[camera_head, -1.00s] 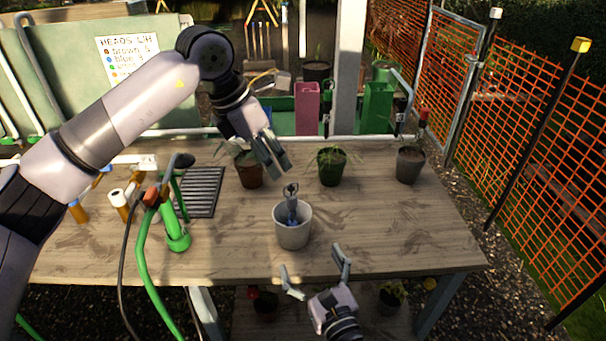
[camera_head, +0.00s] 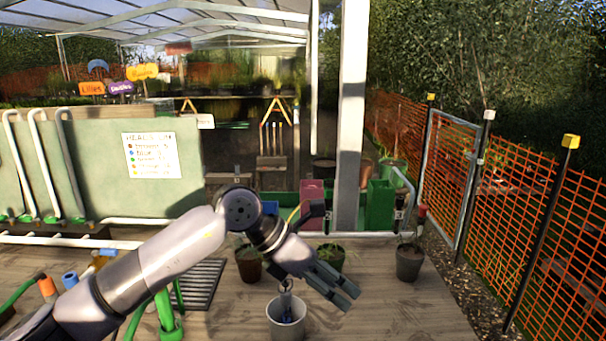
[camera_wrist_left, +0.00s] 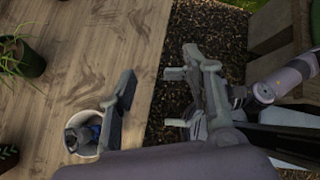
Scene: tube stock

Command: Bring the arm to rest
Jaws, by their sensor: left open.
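My left gripper (camera_head: 338,287) is open and empty in the head view, above the bench and to the right of a pale pot (camera_head: 286,321). The pot stands upright on the bench with a small grey-blue tool (camera_head: 286,296) in it. The left wrist view shows the same pot (camera_wrist_left: 84,140) from above, beside one of my left fingers, which is apart from the bench. My right arm (camera_wrist_left: 262,92) shows in the left wrist view beyond the bench edge. Its gripper overlaps my left finger there, so its opening is unclear. It is out of the head view.
Plants in pots stand on the bench, including a brown pot (camera_head: 249,264) and a dark pot (camera_head: 409,262) at the right. A black slatted tray (camera_head: 203,283) and green hose parts (camera_head: 167,315) lie left. Bare wood (camera_head: 420,318) is free at the front right.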

